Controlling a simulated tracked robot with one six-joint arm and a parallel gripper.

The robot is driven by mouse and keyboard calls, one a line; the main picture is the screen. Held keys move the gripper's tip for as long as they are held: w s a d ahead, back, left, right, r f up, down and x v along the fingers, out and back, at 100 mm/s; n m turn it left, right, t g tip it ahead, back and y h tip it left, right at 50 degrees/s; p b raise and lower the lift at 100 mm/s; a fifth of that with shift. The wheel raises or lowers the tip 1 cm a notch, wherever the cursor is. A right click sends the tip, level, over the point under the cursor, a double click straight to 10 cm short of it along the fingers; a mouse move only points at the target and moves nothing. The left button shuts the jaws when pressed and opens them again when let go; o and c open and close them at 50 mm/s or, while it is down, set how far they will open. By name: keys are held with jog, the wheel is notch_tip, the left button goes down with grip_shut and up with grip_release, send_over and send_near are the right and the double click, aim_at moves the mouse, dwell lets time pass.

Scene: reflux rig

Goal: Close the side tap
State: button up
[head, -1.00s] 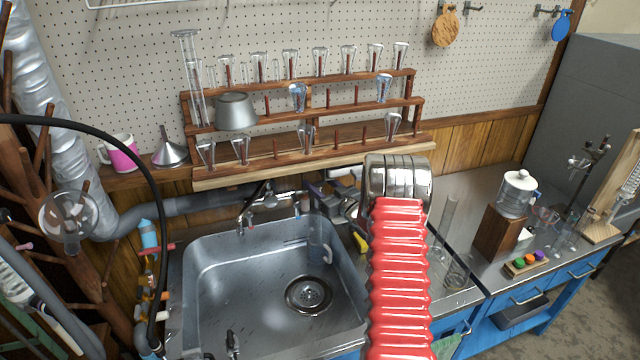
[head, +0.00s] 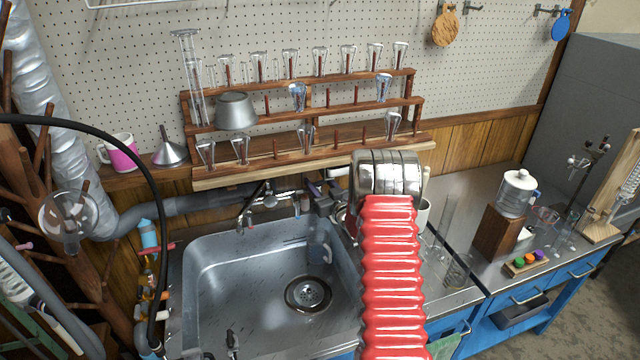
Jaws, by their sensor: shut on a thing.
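The sink tap (head: 270,201) is a chrome fitting on the wall behind the steel sink, with its spout (head: 245,218) pointing down over the basin. The fitting runs right to a side tap (head: 304,203) at its end. My gripper (head: 314,199) reaches in from the right, at that right end. Its dark jaws look closed on the side tap's handle. The jaws and my arm hide most of the handle, so its exact angle cannot be told.
A white mug (head: 423,212) and tall glassware (head: 443,225) stand right of my arm.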

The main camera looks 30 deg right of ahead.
jog(key=shift+r+m+h, duration=0.1)
jog(key=shift+m+h, duration=0.7)
jog(key=shift+h, duration=0.4)
jog(key=o, duration=1.1)
jog(key=shift+c, duration=0.2)
jog(key=v, duration=1.3)
jog(key=shift+s+a, duration=0.2)
jog(key=shift+s, duration=0.15)
